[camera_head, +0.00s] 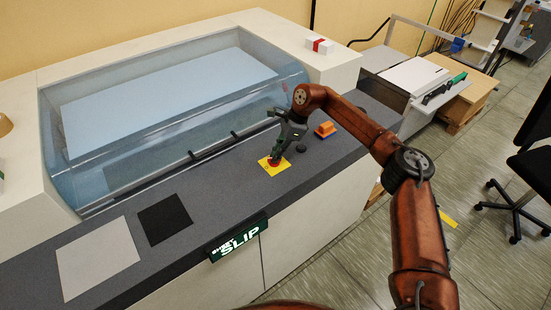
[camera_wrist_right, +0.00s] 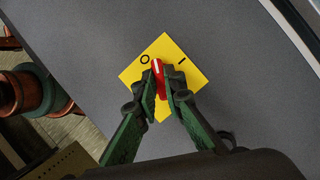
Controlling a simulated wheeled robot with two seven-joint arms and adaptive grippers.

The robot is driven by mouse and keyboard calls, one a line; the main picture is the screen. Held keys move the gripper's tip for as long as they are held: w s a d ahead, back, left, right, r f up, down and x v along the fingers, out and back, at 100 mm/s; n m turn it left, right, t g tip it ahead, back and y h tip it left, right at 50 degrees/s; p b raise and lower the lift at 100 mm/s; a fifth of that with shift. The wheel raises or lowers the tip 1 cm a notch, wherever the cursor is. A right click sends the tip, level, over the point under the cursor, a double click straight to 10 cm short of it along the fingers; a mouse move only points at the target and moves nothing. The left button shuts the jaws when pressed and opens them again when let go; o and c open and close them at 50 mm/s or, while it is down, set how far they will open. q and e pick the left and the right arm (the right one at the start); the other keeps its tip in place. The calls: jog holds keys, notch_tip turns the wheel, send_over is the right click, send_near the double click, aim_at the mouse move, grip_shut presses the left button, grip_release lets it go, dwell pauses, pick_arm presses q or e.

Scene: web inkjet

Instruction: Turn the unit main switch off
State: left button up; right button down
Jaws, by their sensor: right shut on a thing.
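The main switch is a red knob (camera_wrist_right: 157,70) on a yellow square plate (camera_wrist_right: 190,75) marked O and I. A white line on the knob's end lies between the two marks, nearer the O. In the head view the yellow plate (camera_head: 265,170) lies on the grey counter, and the red knob (camera_head: 274,163) is partly hidden. My right gripper (camera_wrist_right: 160,86) points down at the plate, with its two green-and-black fingers shut on both sides of the knob. It also shows in the head view (camera_head: 276,156). My left gripper is not in view.
An orange block (camera_head: 325,129) and a small dark knob (camera_head: 301,148) stand near the switch on the grey counter (camera_head: 225,185). A clear curved cover (camera_head: 160,110) lies behind. A black square (camera_head: 164,219) and a pale sheet (camera_head: 98,258) lie at left.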

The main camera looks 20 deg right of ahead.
jog(key=n+b, duration=0.1)
jog(key=n, duration=0.1)
jog(key=n+g+b, duration=0.1)
jog(key=b, duration=0.1)
jog(key=shift+w+f+n, duration=0.1)
jog(key=shift+w+n, duration=0.1)
jog(key=shift+n, duration=0.2)
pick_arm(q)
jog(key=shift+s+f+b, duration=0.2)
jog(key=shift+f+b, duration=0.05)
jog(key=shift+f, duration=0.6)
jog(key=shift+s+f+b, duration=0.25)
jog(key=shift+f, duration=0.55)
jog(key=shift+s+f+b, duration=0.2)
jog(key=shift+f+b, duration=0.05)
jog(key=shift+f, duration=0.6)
pick_arm(e)
jog(key=shift+n+g, duration=0.6)
jog(key=shift+n, duration=0.3)
jog(key=shift+d+r, duration=0.1)
jog(key=shift+r, duration=0.1)
jog(key=c, duration=2)
grip_release()
jog(key=shift+f, duration=0.1)
jog(key=shift+r, duration=0.2)
jog(key=v, duration=1.1)
jog(key=shift+r, duration=0.4)
